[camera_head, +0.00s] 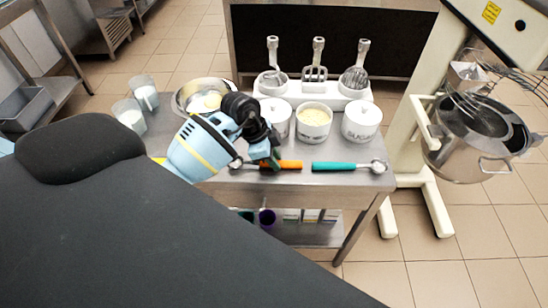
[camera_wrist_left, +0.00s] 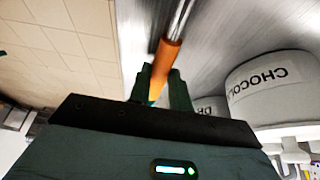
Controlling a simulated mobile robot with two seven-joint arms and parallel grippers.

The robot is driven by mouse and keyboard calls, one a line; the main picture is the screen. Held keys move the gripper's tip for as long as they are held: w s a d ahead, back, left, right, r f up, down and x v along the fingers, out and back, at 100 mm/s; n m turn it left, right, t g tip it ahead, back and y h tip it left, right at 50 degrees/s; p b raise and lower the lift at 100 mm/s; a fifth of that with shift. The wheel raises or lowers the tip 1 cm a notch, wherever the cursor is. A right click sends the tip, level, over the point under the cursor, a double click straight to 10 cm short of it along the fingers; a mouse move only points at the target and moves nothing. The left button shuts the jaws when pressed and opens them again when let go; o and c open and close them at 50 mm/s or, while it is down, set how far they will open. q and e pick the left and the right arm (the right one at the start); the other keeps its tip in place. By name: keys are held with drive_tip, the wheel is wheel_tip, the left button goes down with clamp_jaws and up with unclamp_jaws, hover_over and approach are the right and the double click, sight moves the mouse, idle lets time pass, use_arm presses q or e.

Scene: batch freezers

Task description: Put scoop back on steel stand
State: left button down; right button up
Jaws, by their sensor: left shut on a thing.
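The scoop with an orange handle (camera_head: 289,165) is at the near edge of the steel stand (camera_head: 300,184). Its metal end (camera_head: 236,163) points left in the head view. My left gripper (camera_head: 270,160) is shut on the orange handle, which also shows between the fingers in the left wrist view (camera_wrist_left: 164,62). The scoop is over or on the steel top; I cannot tell whether it touches. A second scoop with a teal handle (camera_head: 345,166) lies on the stand to the right. My right gripper is not in view.
White tubs, including one with yellow contents (camera_head: 314,120), stand behind the scoops. A white rack (camera_head: 300,94) holds upright tools behind them. A metal bowl (camera_head: 196,92) and clear jugs (camera_head: 128,116) stand left. A mixer (camera_head: 470,130) stands right. The near steel edge has little free room.

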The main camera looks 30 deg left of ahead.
use_arm(q)
drive_tip(key=c, duration=1.3)
unclamp_jaws()
drive_tip(key=shift+f, duration=0.1)
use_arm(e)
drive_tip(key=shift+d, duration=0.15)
use_arm(q)
drive_tip(key=p+v, duration=0.1)
drive_tip(key=v, duration=1.1)
drive_tip(key=shift+w, duration=0.1)
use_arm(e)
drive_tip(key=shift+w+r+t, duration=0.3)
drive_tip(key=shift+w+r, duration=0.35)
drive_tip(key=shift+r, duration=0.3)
use_arm(q)
drive_tip(key=shift+d, duration=0.1)
